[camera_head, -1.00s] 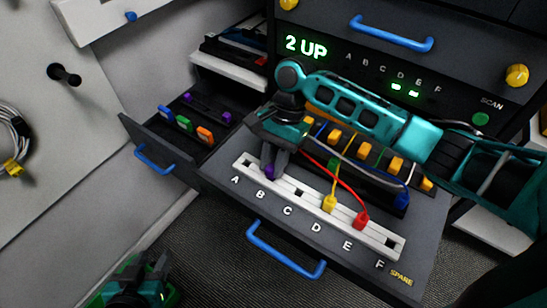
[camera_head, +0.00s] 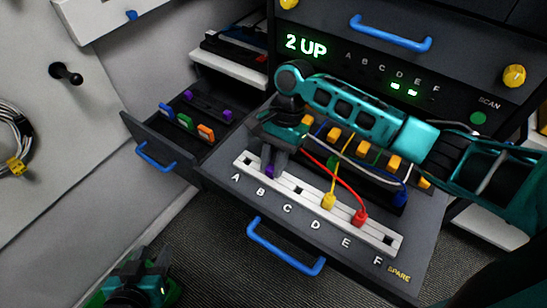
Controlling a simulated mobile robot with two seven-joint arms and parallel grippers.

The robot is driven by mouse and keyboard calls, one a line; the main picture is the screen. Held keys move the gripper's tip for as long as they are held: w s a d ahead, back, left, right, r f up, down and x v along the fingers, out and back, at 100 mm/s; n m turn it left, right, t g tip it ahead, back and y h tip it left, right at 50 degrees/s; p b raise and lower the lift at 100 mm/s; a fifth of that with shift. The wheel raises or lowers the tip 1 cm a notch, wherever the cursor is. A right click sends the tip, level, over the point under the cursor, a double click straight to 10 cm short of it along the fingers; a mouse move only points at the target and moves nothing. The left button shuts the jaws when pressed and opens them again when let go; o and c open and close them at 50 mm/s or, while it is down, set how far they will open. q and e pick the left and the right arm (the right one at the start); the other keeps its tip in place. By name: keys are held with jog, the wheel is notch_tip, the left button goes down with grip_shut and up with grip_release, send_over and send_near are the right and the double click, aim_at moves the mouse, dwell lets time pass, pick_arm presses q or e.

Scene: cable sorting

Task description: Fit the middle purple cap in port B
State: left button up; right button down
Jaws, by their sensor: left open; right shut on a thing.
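The middle purple cap (camera_head: 269,169) is between the fingers of my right gripper (camera_head: 273,168), which is shut on it. It is at port B of the white port strip (camera_head: 283,184), above the letter B. The fingers cover much of the cap, so I cannot tell if it is fully seated. Two other purple caps, one on the left (camera_head: 188,96) and one on the right (camera_head: 227,115), lie in the small side drawer (camera_head: 158,129), with a gap between them. My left gripper (camera_head: 148,272) is open and empty at the bottom left, low and away from the strip.
A yellow plug (camera_head: 328,201) and a red plug (camera_head: 360,217) with cables stand in ports D and E. Ports C and F look empty. Orange plugs and a blue plug (camera_head: 401,197) sit behind the strip. A blue drawer handle (camera_head: 285,250) juts out in front.

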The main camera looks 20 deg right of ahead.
dwell(0.3)
jog(key=shift+c, duration=2)
grip_release()
jog(key=shift+r+p, duration=0.3)
jog(key=shift+r, duration=3.2)
